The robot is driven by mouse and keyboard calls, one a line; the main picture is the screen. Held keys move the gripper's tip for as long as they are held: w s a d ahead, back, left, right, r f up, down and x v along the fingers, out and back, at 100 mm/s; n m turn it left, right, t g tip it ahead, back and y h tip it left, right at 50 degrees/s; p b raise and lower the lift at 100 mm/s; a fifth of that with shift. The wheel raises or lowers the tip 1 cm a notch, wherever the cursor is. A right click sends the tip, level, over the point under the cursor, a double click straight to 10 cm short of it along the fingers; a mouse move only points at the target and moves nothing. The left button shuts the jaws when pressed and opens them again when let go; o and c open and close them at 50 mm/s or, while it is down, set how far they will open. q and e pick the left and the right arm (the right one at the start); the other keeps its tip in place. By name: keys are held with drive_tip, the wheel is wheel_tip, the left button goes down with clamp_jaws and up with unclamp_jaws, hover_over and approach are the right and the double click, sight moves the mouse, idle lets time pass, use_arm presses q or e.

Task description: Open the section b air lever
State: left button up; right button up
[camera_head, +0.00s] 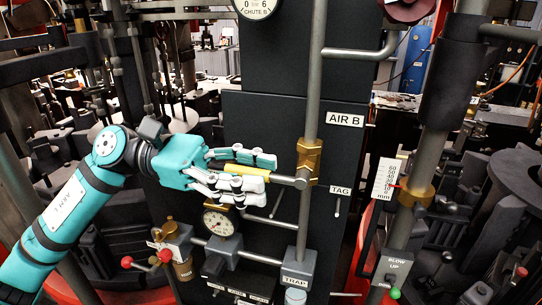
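The section b air lever (284,180) is a grey rod with a yellow sleeve. It points left, roughly level, from a brass valve (308,162) on a vertical grey pipe, beside the label AIR B (345,119). My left gripper (265,174) comes in from the left, with teal and white fingers stretched out to the right. One finger lies above the yellow sleeve and the others below it. The fingers look open around the lever; contact cannot be told. Part of the sleeve is hidden by the hand. My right gripper is not in view.
A pressure gauge (219,222) and a TRAP fitting (298,268) sit below the hand. Red-knobbed handles (127,262) stand at lower left. A second pipe with a scale (385,180) and a BLOW UP box (396,265) stands to the right.

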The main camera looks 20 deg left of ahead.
use_arm(q)
drive_tip(key=shift+d+p, duration=0.4)
drive_tip(key=shift+d, duration=0.95)
clamp_jaws()
